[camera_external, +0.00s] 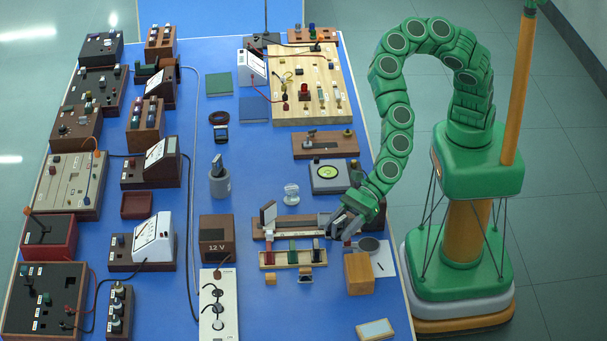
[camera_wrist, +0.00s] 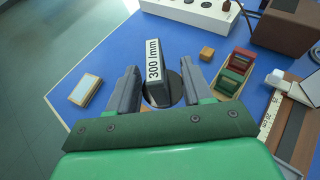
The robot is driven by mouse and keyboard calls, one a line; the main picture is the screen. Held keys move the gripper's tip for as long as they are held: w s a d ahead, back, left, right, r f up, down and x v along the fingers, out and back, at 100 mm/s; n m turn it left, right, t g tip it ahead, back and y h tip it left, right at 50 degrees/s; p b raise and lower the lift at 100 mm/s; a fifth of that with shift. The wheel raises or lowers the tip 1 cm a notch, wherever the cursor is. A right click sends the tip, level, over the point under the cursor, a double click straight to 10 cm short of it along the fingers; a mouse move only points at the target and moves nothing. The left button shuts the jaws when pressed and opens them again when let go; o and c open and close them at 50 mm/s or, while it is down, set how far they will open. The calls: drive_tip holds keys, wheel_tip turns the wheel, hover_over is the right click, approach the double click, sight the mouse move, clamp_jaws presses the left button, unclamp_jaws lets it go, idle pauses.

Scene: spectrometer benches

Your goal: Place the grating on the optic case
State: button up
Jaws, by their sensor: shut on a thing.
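The grating (camera_wrist: 154,66) is a dark grey block with a white "300 /mm" label. In the wrist view it stands between the two fingers of my gripper (camera_wrist: 155,88), which is shut on it. In the external view my gripper (camera_external: 343,224) is above the right part of the table, and the grating is hard to make out there. A low wooden rack (camera_external: 267,261) holds red, green and dark pieces; it also shows in the wrist view (camera_wrist: 222,93). A small pale-topped wooden case (camera_external: 375,329) lies at the front right edge. No label shows which one is the optic case.
Instruments crowd the table's left side.

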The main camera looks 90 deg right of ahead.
hover_over(361, 265)
drive_tip(key=shift+n+g, duration=0.3)
drive_tip(key=shift+n, duration=0.1)
drive_tip(key=shift+f, duration=3.85)
drive_tip(key=shift+f, duration=0.1)
drive_tip(key=o, duration=1.1)
drive_tip(key=shift+v, duration=1.85)
drive_tip(key=shift+s+d+r+y, duration=0.3)
drive_tip(key=shift+s+d+r, duration=0.25)
drive_tip(key=shift+s, duration=0.1)
drive_tip(key=shift+s+d, duration=0.15)
